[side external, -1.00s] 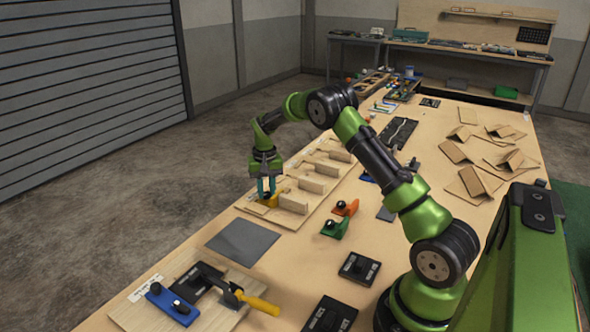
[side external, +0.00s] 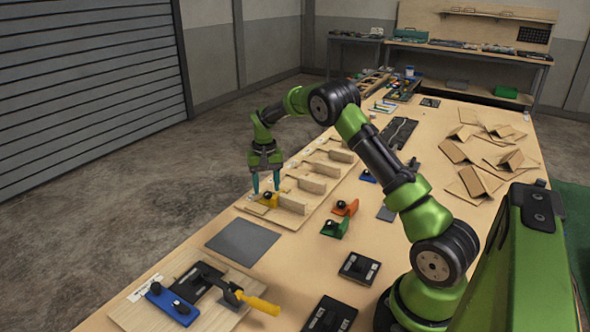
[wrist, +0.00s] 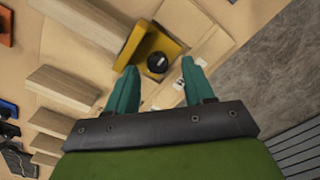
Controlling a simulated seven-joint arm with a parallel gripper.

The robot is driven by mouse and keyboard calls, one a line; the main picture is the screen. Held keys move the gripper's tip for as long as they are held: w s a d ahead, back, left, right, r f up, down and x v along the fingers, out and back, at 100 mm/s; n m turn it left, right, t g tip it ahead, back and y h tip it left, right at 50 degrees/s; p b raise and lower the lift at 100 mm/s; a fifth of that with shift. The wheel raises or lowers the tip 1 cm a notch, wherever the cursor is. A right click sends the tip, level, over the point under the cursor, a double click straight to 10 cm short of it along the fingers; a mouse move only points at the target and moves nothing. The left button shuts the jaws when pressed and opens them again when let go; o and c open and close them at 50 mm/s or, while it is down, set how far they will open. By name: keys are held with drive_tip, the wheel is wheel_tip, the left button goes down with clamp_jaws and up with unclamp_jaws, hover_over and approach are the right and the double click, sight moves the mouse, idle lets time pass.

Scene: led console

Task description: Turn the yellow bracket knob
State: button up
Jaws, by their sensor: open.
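The yellow bracket (side external: 270,199) sits on the wooden board at the left edge of the table, beside an upright wooden block. Its black round knob (wrist: 157,62) shows clearly in the wrist view, where the yellow bracket (wrist: 140,45) lies just beyond my fingertips. My gripper (side external: 265,188) is open above the bracket, its two teal fingers pointing down and spread apart. In the wrist view my gripper (wrist: 158,77) has nothing between its fingers; the knob appears ahead of the gap. Whether a finger touches the bracket cannot be told.
The wooden board (side external: 247,207) carries several upright blocks in a row. An orange bracket (side external: 346,208) and a green bracket (side external: 335,229) stand to the right. A grey mat (side external: 243,243) lies nearer the camera, and a blue bracket (side external: 172,304) is on another board.

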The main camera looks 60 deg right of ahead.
sight(267, 193)
wheel_tip(267, 193, up, 15)
drive_tip(key=shift+f, duration=0.15)
